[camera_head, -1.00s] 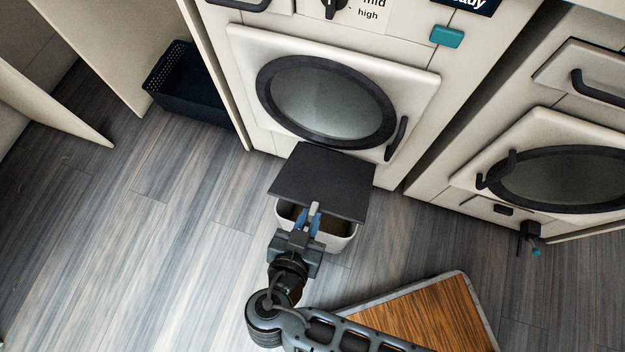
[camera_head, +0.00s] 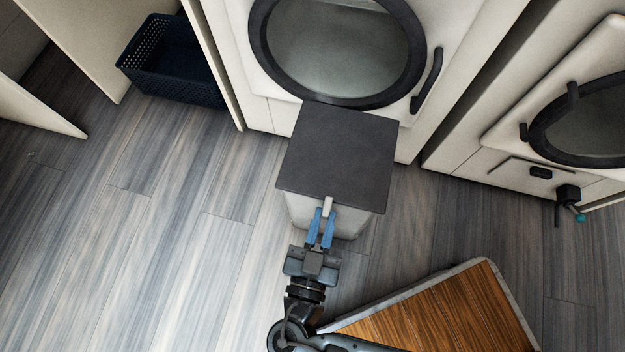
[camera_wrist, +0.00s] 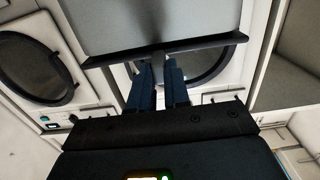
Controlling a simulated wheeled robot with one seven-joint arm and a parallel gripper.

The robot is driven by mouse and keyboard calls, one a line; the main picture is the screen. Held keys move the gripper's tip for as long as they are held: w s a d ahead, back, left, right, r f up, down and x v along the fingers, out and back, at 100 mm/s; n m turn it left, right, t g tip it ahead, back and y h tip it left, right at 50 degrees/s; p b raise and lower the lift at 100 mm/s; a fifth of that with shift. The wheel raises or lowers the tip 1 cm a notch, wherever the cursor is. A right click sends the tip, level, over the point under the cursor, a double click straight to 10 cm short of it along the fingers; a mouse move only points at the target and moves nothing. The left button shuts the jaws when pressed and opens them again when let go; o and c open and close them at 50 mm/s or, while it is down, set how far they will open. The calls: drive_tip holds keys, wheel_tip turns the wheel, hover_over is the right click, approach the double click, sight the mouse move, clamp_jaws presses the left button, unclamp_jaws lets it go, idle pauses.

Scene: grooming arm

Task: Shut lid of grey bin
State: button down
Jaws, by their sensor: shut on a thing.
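The grey bin (camera_head: 352,222) stands on the floor in front of a washer, its pale front wall showing under the lid. Its dark grey square lid (camera_head: 335,155) lies over the top and hides the inside. My gripper (camera_head: 326,211) is at the lid's front edge, its blue fingers shut on a small pale tab (camera_head: 328,203) there. I cannot tell whether the lid rests fully on the rim.
A washer (camera_head: 340,45) stands right behind the bin, and another (camera_head: 590,120) is to the right. A dark blue basket (camera_head: 175,65) sits at upper left. A wooden-topped piece (camera_head: 430,315) is at lower right. The floor at left is clear.

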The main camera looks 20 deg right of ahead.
drive_tip(key=shift+f, duration=0.45)
drive_tip(key=shift+r, duration=0.2)
drive_tip(key=c, duration=1.1)
unclamp_jaws()
drive_tip(key=shift+p+v, duration=0.3)
drive_tip(key=shift+v, duration=3.6)
drive_tip(key=shift+f, duration=0.15)
